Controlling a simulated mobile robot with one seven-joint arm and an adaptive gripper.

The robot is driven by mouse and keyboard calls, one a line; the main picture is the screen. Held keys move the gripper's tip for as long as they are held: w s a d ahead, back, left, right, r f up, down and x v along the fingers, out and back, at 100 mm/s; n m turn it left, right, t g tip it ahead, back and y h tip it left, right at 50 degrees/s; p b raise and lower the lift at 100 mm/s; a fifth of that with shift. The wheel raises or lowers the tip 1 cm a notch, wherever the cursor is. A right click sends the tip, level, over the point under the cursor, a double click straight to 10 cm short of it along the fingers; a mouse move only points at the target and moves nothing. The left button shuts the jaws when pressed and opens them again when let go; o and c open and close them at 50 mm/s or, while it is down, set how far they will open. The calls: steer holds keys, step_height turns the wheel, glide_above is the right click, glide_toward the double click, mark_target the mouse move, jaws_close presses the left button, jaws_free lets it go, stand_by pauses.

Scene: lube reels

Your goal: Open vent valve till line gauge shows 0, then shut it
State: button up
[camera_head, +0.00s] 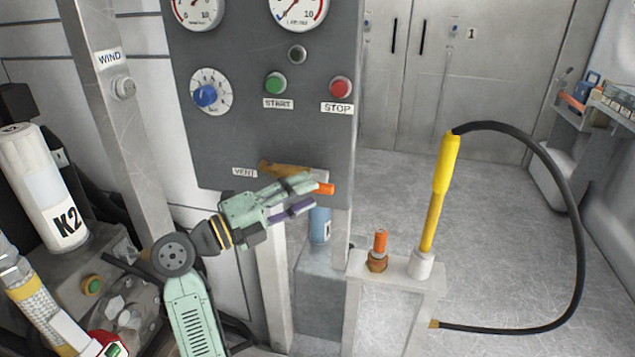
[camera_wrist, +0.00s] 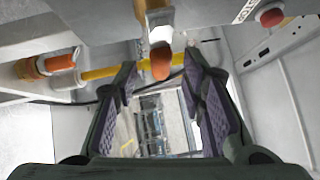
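The vent valve has a brass body (camera_head: 283,168) under the panel's lower edge, beside the VENT label (camera_head: 244,172), and an orange-tipped handle (camera_head: 325,188). In the wrist view the orange tip (camera_wrist: 161,62) appears between my fingers; whether they touch it I cannot tell. My gripper (camera_head: 309,196) is open just below the panel, its two purple-padded fingers apart in the wrist view (camera_wrist: 160,78). Part of the valve is hidden behind my fingers. A gauge at the panel's top right (camera_head: 297,10) is cut by the frame; its label and reading are not clear.
The grey panel (camera_head: 230,130) carries another gauge (camera_head: 195,12), a blue knob (camera_head: 206,96), a green START button (camera_head: 276,83) and a red STOP button (camera_head: 340,87). A yellow lance (camera_head: 439,190) with a black hose stands at right beside an orange-capped fitting (camera_head: 378,250). Open floor lies behind.

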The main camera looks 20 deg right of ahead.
mark_target(318, 192)
steer(key=shift+x, duration=1.95)
steer(key=shift+c, duration=0.3)
jaws_close()
steer(key=shift+p, duration=0.3)
